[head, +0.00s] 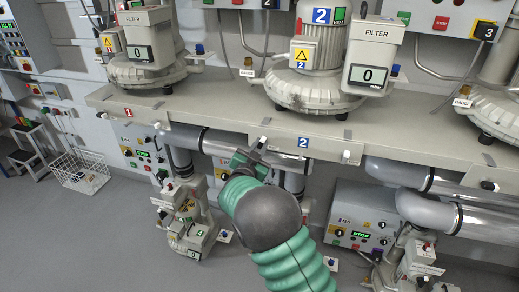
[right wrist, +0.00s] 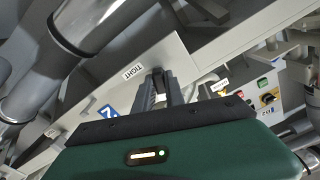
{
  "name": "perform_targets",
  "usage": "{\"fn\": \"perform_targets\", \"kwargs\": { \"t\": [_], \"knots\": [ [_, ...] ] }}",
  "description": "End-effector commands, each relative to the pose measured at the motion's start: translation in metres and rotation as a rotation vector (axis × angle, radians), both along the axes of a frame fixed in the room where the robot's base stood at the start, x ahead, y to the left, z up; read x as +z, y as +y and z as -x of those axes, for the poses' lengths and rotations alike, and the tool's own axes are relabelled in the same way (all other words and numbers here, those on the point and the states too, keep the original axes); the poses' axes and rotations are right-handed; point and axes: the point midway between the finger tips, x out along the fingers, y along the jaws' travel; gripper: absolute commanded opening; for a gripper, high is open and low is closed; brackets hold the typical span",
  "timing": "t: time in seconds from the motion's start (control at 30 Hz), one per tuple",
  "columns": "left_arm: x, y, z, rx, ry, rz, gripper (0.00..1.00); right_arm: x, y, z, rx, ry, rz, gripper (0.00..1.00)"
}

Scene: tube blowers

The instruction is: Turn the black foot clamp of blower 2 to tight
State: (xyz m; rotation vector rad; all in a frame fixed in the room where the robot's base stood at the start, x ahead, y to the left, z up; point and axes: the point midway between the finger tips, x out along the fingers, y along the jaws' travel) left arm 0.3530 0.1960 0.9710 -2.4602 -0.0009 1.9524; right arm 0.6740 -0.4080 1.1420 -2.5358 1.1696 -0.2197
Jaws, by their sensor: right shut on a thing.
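Blower 2 (head: 312,75) stands on the grey bench, with a yellow warning label and a filter box reading 0. My right gripper (head: 257,149) is at the bench's front edge, just left of the blue 2 plate (head: 303,142). In the right wrist view, its two dark fingers (right wrist: 161,92) are shut on the black foot clamp (right wrist: 157,75), which they mostly hide. A white TIGHT label (right wrist: 133,73) is on the bench edge beside the fingers. The clamp's exact angle cannot be told. My left gripper is not in view.
The bench front (head: 215,122) runs across the view, with thick grey pipes (head: 225,145) below it. Blower 1 (head: 147,55) stands to the left. A control box (head: 360,225) is below right, and a white wire basket (head: 80,172) stands on the floor at left.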

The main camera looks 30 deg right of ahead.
Motion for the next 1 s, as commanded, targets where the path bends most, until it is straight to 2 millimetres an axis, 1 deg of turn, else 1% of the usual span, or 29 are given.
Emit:
{"fn": "perform_targets", "kwargs": {
  "t": [0.03,0.2,0.7,1.0],
  "knots": [
    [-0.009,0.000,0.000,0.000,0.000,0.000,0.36,-0.005,0.001,0.000,0.002,-0.020,-0.019,0.00],
    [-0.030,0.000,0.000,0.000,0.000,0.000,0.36,-0.008,-0.001,0.001,-0.001,-0.116,-0.100,0.00],
    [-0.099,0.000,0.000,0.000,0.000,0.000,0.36,-0.011,-0.002,0.002,-0.001,-0.474,-0.406,0.00],
    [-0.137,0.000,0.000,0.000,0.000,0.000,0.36,-0.013,-0.002,0.003,-0.003,-0.682,-0.586,0.00]
  ]
}}
